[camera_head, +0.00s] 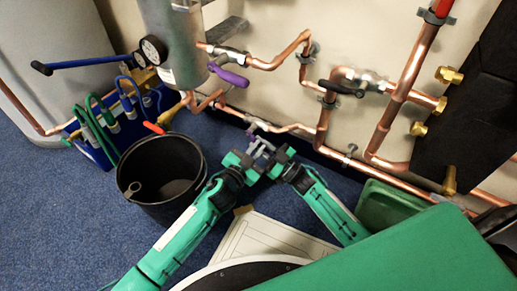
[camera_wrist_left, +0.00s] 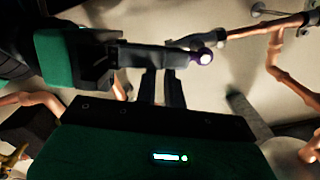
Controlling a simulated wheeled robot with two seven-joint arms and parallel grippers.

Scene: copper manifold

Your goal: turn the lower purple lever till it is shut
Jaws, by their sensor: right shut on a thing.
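The lower purple lever (camera_head: 254,144) hangs from a valve on the low copper pipe and is mostly hidden between my two grippers. Its purple end (camera_wrist_left: 204,57) shows in the left wrist view at the tips of my right gripper (camera_wrist_left: 192,57). My right gripper (camera_head: 274,155) comes in from the right and is shut on the lever. My left gripper (camera_head: 256,153) is close beside it. In the left wrist view the fingers of my left gripper (camera_wrist_left: 162,88) stand apart with a narrow gap, and their ends are behind the right gripper's fingers.
An upper purple lever (camera_head: 229,76) sits beside the grey cylinder (camera_head: 178,45). Copper pipes (camera_head: 398,95) run along the wall. A black bucket (camera_head: 190,205) stands left of my left arm, near a blue crate of tools (camera_head: 98,155). A green bin (camera_head: 388,207) is at the right.

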